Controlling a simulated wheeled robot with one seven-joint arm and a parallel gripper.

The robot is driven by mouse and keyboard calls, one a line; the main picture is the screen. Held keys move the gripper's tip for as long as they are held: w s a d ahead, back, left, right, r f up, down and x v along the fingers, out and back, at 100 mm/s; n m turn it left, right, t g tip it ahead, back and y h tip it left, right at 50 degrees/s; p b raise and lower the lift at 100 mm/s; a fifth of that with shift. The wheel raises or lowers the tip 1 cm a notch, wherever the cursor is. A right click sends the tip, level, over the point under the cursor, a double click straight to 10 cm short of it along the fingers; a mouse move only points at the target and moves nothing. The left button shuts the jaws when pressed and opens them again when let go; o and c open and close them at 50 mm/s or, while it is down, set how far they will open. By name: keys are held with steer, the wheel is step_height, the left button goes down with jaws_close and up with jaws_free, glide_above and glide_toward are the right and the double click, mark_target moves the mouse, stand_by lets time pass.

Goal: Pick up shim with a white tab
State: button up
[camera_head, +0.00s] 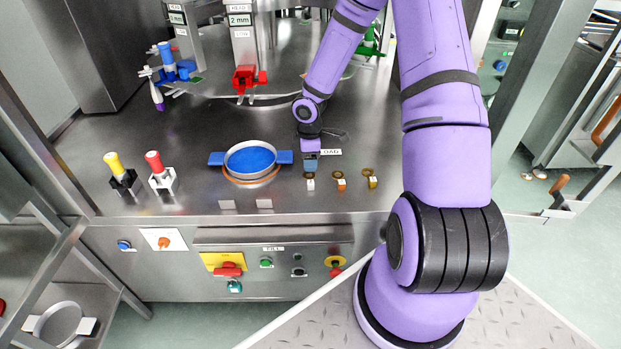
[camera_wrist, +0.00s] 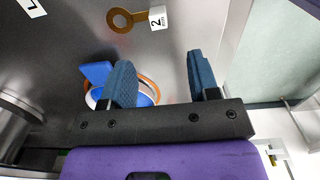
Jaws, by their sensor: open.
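The shim with a white tab (camera_head: 310,184) lies flat on the steel worktop, leftmost in a row of three. In the wrist view, its flat brass-coloured ring (camera_wrist: 122,20) and white tab marked 2 show near the top, beyond the fingertips. My gripper (camera_head: 310,163) is just behind this shim in the head view. In the wrist view my gripper (camera_wrist: 159,75) has its two blue fingers wide apart, with nothing between them. The shim is apart from the fingers.
Two other shims, one with an orange tab (camera_head: 340,183) and one with a yellow tab (camera_head: 372,182), lie to the right. A blue round sieve (camera_head: 250,160) with an orange ring stands left. Yellow-topped (camera_head: 113,163) and red-topped (camera_head: 154,162) handles stand farther left. The worktop's front edge is near.

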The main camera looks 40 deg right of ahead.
mark_target(311, 182)
steer(key=f, duration=1)
steer(key=shift+d+f, duration=0.25)
steer(key=c, duration=1)
steer(key=shift+r, duration=1.45)
steer(key=s+r, duration=0.2)
steer(key=s, duration=1.4)
steer(key=shift+a, duration=0.2)
